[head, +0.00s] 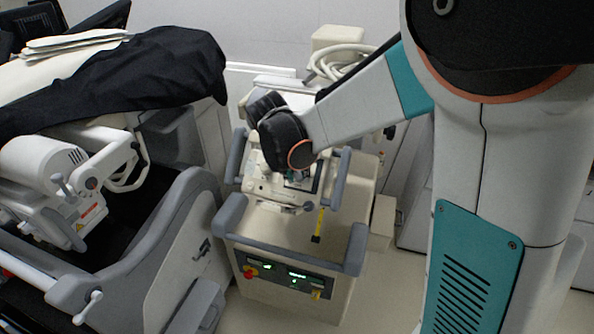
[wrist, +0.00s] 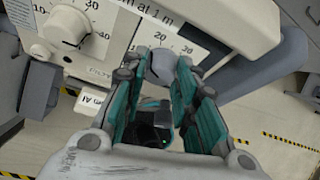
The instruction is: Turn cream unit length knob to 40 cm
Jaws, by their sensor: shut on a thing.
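The cream unit (head: 275,232) stands in the middle of the head view, with grey corner bumpers and a sloping top. In the wrist view its face (wrist: 210,18) carries a grey knob (wrist: 162,66) below a printed scale reading 20 and 30. My gripper (wrist: 164,64) has its teal fingers on either side of this knob and is shut on it. The knob's pointer is hidden, so its setting cannot be read. In the head view my gripper (head: 300,181) is over the unit's top, and my arm covers the knob.
A white round dial (wrist: 65,27) with its own numbers sits left of the held knob. A lit control panel (head: 288,275) is on the unit's front.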

